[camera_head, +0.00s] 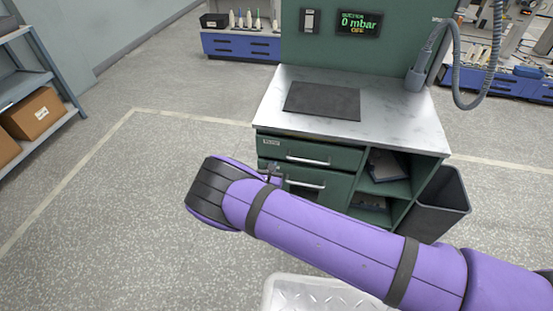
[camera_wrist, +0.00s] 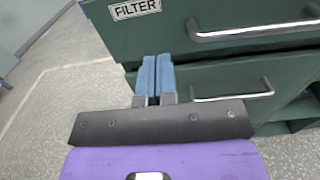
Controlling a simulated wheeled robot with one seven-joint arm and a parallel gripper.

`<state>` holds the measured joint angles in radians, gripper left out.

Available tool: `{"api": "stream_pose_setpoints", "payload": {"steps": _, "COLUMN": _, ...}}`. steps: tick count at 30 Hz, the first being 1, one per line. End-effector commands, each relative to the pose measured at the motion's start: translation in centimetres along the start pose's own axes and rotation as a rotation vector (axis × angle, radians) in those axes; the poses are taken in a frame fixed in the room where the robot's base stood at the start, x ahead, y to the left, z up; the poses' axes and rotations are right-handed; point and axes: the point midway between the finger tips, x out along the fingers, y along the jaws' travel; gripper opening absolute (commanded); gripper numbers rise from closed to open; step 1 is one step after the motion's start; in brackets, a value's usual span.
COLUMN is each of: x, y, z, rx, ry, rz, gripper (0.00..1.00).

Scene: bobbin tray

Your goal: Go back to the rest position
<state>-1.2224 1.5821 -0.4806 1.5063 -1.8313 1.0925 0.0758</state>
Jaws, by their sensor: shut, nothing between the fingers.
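My gripper (camera_wrist: 154,80) shows in the wrist view with its two blue fingers pressed together and nothing between them. It points at the green drawer front, near the left edge of the cabinet. In the head view my purple arm crosses the lower right, and only a small part of the gripper (camera_head: 273,171) shows past the arm's end, in front of the cabinet's drawers. The gap between the fingertips and the drawer front cannot be told.
The green cabinet (camera_head: 262,163) has two closed-looking drawers and open shelves. A dark mat (camera_head: 322,101) lies on its bare worktop (camera_head: 390,112). A grey bin (camera_head: 440,205) stands at its right. A hose (camera_head: 460,75) hangs above. Shelving with a cardboard box (camera_head: 32,113) stands left. Floor between is clear.

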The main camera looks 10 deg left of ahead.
Motion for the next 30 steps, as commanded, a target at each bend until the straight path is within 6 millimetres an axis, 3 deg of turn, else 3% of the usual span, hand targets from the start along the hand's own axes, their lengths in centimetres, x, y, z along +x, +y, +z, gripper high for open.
{"api": "stream_pose_setpoints", "payload": {"steps": 3, "x": -2.4, "y": 0.1, "z": 0.0, "rx": -0.002, "ry": 0.0, "rz": 0.002, "gripper": 0.0}}
{"api": "stream_pose_setpoints", "payload": {"steps": 9, "x": -5.0, "y": 0.0, "z": -0.1, "rx": -0.001, "ry": 0.001, "rz": 0.001, "gripper": 0.0}}
{"api": "stream_pose_setpoints", "payload": {"steps": 20, "x": -5.7, "y": -0.1, "z": 0.2, "rx": 0.004, "ry": 0.0, "rz": -0.005, "gripper": 0.0}}
{"api": "stream_pose_setpoints", "payload": {"steps": 25, "x": -4.2, "y": -1.2, "z": 3.2, "rx": 0.067, "ry": 0.006, "rz": -0.1, "gripper": 0.0}}
{"api": "stream_pose_setpoints", "payload": {"steps": 30, "x": -1.5, "y": -4.2, "z": 9.2, "rx": 0.202, "ry": 0.022, "rz": -0.295, "gripper": 0.0}}
